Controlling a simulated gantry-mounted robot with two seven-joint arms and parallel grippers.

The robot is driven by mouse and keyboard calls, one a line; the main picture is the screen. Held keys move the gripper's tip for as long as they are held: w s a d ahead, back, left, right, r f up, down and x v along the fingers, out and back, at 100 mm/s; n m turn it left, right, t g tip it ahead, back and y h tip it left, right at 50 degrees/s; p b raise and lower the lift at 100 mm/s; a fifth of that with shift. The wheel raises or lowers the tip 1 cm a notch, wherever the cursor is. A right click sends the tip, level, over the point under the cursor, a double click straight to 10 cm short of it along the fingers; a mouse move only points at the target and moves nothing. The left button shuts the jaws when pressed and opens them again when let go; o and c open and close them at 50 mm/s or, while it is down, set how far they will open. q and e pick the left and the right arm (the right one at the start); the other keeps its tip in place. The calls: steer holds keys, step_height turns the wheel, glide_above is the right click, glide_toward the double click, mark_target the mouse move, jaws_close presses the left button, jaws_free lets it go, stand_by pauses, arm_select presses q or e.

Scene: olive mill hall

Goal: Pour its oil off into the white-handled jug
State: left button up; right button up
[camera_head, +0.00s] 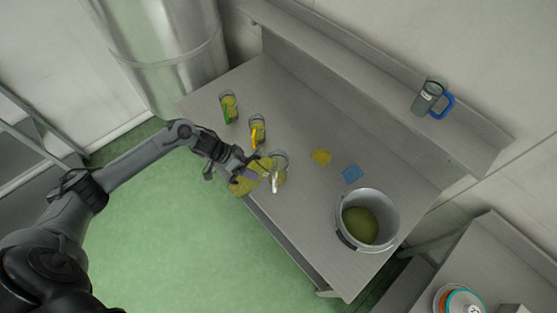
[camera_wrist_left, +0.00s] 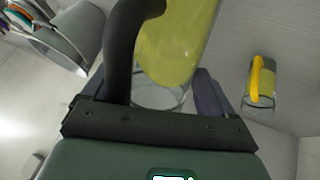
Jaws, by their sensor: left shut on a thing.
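My left gripper (camera_head: 243,168) is shut on a clear vessel of yellow-green oil (camera_head: 242,186) at the table's front edge. In the wrist view the oil vessel (camera_wrist_left: 178,40) fills the space ahead of the gripper (camera_wrist_left: 160,92), beside a dark curved piece. The vessel looks tilted, with one end close to the white-handled jug (camera_head: 280,160). That jug is clear glass, stands on the table and has its white handle toward the front. I cannot tell whether oil is flowing or how much is in the jug. My right gripper is not in view.
A yellow-handled jug (camera_head: 259,124) and a green-handled jug (camera_head: 230,101), both holding yellow oil, stand further left.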

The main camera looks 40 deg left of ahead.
arm_select(q)
steer(key=shift+w+a+r, duration=0.1)
steer(key=shift+w+r, duration=0.15)
steer(key=shift+w, duration=0.05)
steer(key=shift+s, duration=0.2)
steer(key=shift+w+r, duration=0.1)
steer(key=shift+w, duration=0.1)
steer(key=shift+s, duration=0.2)
steer(key=shift+w+r, duration=0.1)
steer(key=shift+w, duration=0.1)
steer(key=shift+s+g, duration=0.15)
steer(key=shift+g, duration=0.15)
steer(key=shift+p, duration=0.3)
